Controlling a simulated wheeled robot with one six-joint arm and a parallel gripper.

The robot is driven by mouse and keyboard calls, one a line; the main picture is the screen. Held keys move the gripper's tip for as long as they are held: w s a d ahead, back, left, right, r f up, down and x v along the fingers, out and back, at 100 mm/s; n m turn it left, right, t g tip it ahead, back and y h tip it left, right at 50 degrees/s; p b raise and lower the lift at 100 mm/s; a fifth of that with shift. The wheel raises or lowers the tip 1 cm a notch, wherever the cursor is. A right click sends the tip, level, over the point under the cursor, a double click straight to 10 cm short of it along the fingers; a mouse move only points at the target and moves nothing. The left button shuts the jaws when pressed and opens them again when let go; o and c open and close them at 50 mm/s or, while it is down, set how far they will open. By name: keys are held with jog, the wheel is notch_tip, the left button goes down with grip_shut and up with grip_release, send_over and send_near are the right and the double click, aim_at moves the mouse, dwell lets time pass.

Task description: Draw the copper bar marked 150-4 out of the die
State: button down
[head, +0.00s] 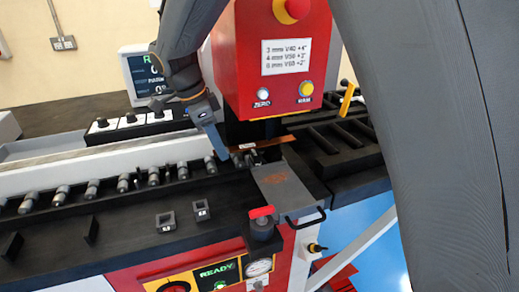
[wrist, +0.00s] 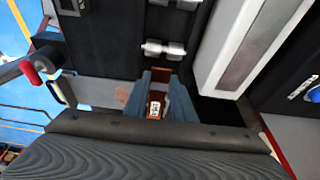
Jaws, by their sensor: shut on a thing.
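The copper bar (head: 268,142) lies roughly level below the red press head, its left end at my gripper (head: 222,153). In the wrist view my gripper (wrist: 160,82) has its two blue-grey fingers closed on either side of the copper bar (wrist: 157,93). A white label with dark marks shows on the bar between the fingers, too small to read surely. The die (head: 244,158) is mostly hidden behind the bar and gripper, so I cannot tell how far the bar sits in it.
The red press head (head: 270,60) hangs close above the bar. A grey plate (head: 285,188) with a black handle lies in front. A roller row (head: 92,188) runs left, and a red-topped knob (head: 262,218) stands near the front. A dark slotted rack (head: 335,145) is at right.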

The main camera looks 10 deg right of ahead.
jog(key=shift+r, duration=0.3)
jog(key=shift+s, duration=0.1)
jog(key=shift+s, duration=0.25)
jog(key=shift+s+d+p, duration=0.6)
jog(key=shift+s+d, duration=0.05)
jog(key=shift+s, duration=1.8)
jog(key=shift+s+d+p, duration=0.65)
jog(key=shift+s+d, duration=0.05)
jog(key=shift+s, duration=1.8)
jog(key=shift+s+d+p, duration=0.6)
jog(key=shift+s+d, duration=0.05)
jog(key=shift+s, duration=1.8)
jog(key=shift+r, duration=0.1)
notch_tip(320, 180, up, 5)
jog(key=p, duration=0.4)
